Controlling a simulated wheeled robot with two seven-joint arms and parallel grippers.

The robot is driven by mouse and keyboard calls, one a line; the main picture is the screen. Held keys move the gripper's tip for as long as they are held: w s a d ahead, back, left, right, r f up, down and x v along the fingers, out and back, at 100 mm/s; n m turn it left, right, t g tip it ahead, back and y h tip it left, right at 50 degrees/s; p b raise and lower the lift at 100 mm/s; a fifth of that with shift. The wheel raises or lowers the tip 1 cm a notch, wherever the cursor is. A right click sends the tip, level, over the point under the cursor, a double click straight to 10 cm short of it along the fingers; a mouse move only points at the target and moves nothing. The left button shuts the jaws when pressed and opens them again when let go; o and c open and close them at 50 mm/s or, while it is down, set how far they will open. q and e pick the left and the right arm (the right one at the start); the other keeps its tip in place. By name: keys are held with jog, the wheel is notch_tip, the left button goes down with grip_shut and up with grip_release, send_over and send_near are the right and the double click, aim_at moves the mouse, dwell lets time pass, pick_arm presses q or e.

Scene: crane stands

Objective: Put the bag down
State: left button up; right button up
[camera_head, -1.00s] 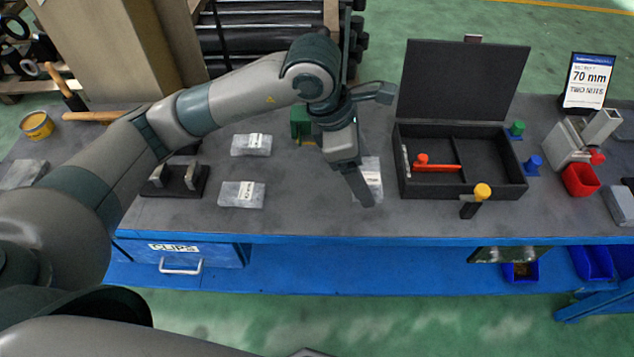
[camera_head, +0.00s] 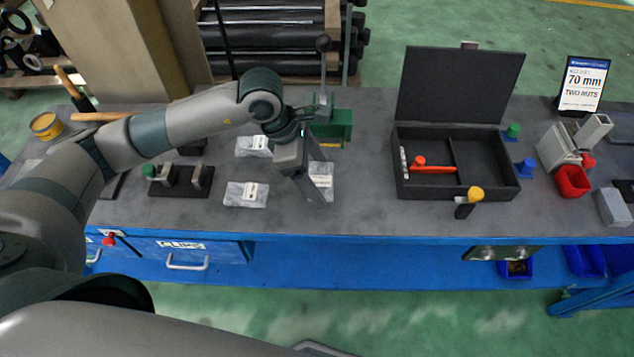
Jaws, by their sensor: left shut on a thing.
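My left arm comes in from the left, and its gripper (camera_head: 312,186) points down at the middle of the workbench. It is shut on a clear bag with a white label (camera_head: 322,170). The fingers hide part of this bag, and I cannot tell whether it touches the bench top. Two similar labelled bags lie to its left, one farther back (camera_head: 253,146) and one nearer the front (camera_head: 246,194). My right gripper is not in view.
A green fixture with a lever (camera_head: 338,128) stands just behind the gripper. An open black case (camera_head: 487,187) with a red-handled tool is to the right. A dark block with metal posts (camera_head: 180,190) is at left. Bench top (camera_head: 360,210) is clear between bag and case.

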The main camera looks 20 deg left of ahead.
aim_at(317, 185)
pick_arm(q)
notch_tip(317, 185, down, 3)
jog(key=shift+f+p, duration=0.15)
jog(key=shift+p, duration=0.85)
jog(key=shift+f, duration=0.3)
jog(key=shift+f, duration=0.1)
jog(key=o, duration=1.2)
